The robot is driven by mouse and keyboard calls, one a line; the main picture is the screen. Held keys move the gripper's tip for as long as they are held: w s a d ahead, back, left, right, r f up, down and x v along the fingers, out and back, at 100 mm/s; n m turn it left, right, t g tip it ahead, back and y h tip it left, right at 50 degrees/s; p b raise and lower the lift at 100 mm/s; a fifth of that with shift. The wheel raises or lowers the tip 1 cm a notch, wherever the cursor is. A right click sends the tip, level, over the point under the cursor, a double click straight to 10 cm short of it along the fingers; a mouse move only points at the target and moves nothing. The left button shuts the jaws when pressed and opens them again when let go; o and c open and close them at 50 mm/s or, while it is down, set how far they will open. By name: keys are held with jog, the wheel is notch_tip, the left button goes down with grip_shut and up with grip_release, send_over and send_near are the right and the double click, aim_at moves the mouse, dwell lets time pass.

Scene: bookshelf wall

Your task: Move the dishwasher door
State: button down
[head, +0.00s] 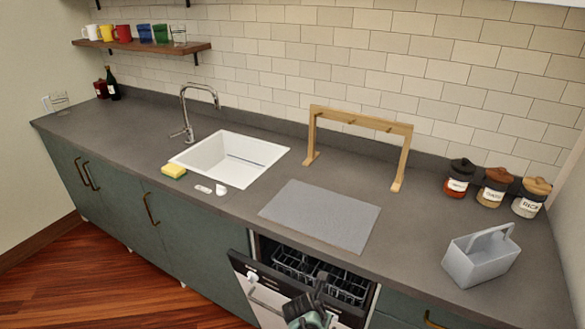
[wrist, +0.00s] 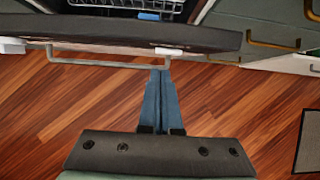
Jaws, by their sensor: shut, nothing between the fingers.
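The dishwasher door (head: 243,264) is partly open and leans out from under the counter. In the wrist view the dark top edge of the door (wrist: 110,32) runs across the upper part, with a light bar handle (wrist: 100,60) along it. The dishwasher rack (head: 345,285) shows behind the door. My gripper (wrist: 160,72) is shut and empty, its blue fingers pointing at the right part of the handle. The tips look close to the bar; I cannot tell if they touch. My arm hides part of the door in the head view.
The counter above holds a sink (head: 230,158), a grey mat (head: 320,214), a wooden rack (head: 360,119), several jars and a grey caddy (head: 480,256). Green cabinets (head: 190,240) with bar handles flank the dishwasher.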

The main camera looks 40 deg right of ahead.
notch_tip(320, 180, up, 10)
jog(key=p, duration=0.3)
jog(key=shift+d, duration=0.3)
